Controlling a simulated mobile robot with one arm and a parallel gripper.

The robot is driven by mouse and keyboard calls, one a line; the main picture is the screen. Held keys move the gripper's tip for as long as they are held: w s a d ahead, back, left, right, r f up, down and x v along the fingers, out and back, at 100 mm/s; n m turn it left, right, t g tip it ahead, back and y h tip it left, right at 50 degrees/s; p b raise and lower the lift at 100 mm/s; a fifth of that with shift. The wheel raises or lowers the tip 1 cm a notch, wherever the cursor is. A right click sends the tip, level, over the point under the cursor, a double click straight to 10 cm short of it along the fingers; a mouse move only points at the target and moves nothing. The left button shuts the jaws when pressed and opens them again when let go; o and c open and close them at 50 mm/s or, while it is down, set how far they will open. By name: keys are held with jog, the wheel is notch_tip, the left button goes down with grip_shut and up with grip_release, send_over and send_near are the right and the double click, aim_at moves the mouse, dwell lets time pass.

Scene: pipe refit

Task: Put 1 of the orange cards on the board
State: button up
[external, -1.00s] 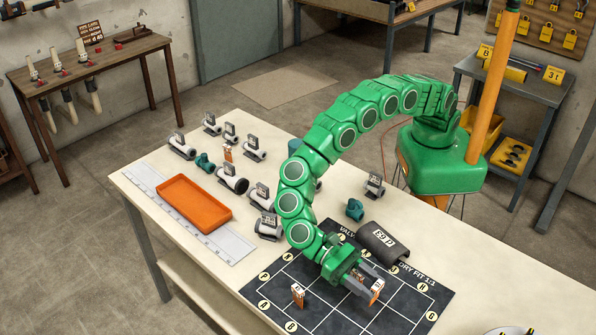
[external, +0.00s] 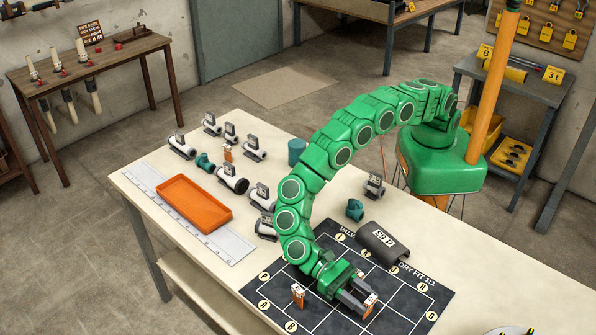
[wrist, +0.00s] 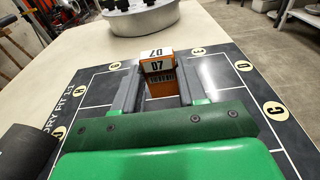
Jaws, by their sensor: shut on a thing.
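The board (external: 340,316) is a dark mat with a white grid and round letter marks, at the table's front. My gripper (external: 359,303) is low over its middle, fingers pointing to the right. It is shut on an orange card (external: 370,306) with a white top. In the wrist view the held orange card (wrist: 159,80) stands between the fingers and reads 07. I cannot tell whether its foot touches the board. A second orange card (external: 298,295) stands on the board's left part. A third orange card (external: 228,153) stands among the pipe fittings at the back left.
A dark half-shell cover (external: 382,241) lies at the board's back edge, with a teal fitting (external: 354,209) close by. Several grey-white valve fittings (external: 232,180) and an orange tray (external: 194,204) are on the left. A round metal thing (wrist: 140,18) stands beyond the board in the wrist view.

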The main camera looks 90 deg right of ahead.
jog(key=shift+f, duration=0.45)
jog(key=shift+f, duration=0.6)
jog(key=o, duration=1.2)
jog(key=shift+d, duration=0.1)
